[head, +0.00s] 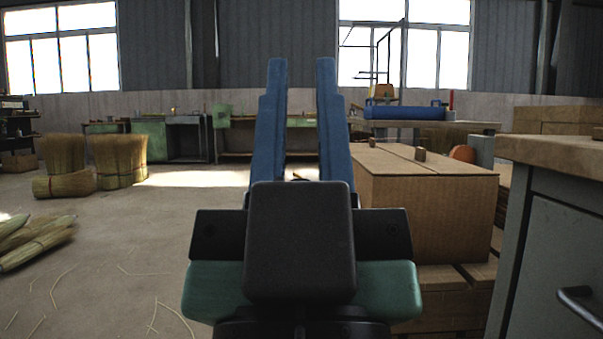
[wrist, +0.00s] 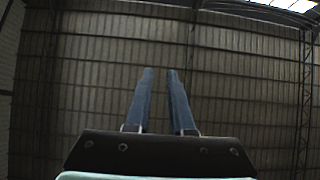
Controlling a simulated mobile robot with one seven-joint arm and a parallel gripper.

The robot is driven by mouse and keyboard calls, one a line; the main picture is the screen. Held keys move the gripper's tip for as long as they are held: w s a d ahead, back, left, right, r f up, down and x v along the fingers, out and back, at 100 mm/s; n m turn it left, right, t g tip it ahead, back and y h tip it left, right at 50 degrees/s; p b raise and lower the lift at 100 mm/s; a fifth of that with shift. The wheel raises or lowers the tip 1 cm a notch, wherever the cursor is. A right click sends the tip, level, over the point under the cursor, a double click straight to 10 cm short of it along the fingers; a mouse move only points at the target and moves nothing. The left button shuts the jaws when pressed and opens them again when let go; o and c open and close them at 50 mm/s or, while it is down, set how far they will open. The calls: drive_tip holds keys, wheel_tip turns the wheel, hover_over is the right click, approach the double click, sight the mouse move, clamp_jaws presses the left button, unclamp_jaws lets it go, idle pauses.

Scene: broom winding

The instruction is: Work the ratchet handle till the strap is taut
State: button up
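My gripper (head: 301,80) is raised in the middle of the head view, its two long blue fingers pointing up and away. The fingers are apart with nothing between them. The wrist view also shows my gripper (wrist: 160,78) open and empty, facing the upper wall and roof. I cannot make out a ratchet handle or a strap in either view. A stack of cardboard boxes (head: 430,205) stands to the right of my gripper, and I see no strap on it. My gripper and wrist hide part of the floor and the back benches.
A wooden-topped cabinet (head: 555,150) stands close at the right edge. Broom bundles (head: 118,160) stand at the left, with more lying on the floor (head: 35,240). A bench with a blue roller-like thing (head: 404,112) is behind the boxes. The left-middle floor is mostly free.

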wheel_tip(320, 180, up, 32)
drive_tip(key=p, duration=3.1)
drive_tip(key=shift+f, duration=0.1)
clamp_jaws()
drive_tip(key=shift+f, duration=0.1)
